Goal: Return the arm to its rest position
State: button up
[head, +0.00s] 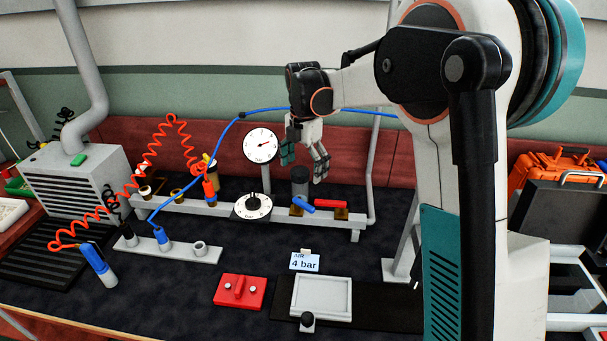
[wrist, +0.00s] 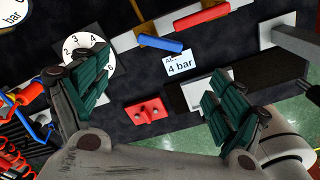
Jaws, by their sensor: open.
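My gripper (head: 304,158) hangs above the bench in the head view, near the round gauge (head: 262,146) and the grey cylinder (head: 300,181). In the wrist view my gripper (wrist: 165,108) has its two green-padded fingers spread wide, with nothing between them. My arm reaches in from the right of the head view, bent high at the elbow. The numbered dial (head: 253,206) lies below and left of the gripper; the wrist view shows it partly behind the left finger.
A red block (head: 239,291), a "4 bar" card (head: 305,262) and a pale tray (head: 322,297) lie at the front. Coiled red hoses (head: 144,163) and a blue hose (head: 215,146) cross the left side. An orange case (head: 552,168) stands right.

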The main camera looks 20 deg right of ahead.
jog(key=s+r+m+t, duration=0.2)
jog(key=s+r+m, duration=0.2)
jog(key=s+m, duration=0.3)
jog(key=s+r+m+t, duration=0.2)
jog(key=s+r+m, duration=0.35)
jog(key=s, duration=0.45)
jog(key=s+f+m+t, duration=0.1)
jog(key=s+f+m, duration=0.1)
jog(key=s+m, duration=0.4)
jog(key=s+f+m+t, duration=0.2)
jog(key=s+f+m, duration=0.1)
jog(key=s+m, duration=0.3)
jog(key=s, duration=0.2)
jog(key=shift+s+d, duration=0.2)
jog(key=shift+s, duration=0.1)
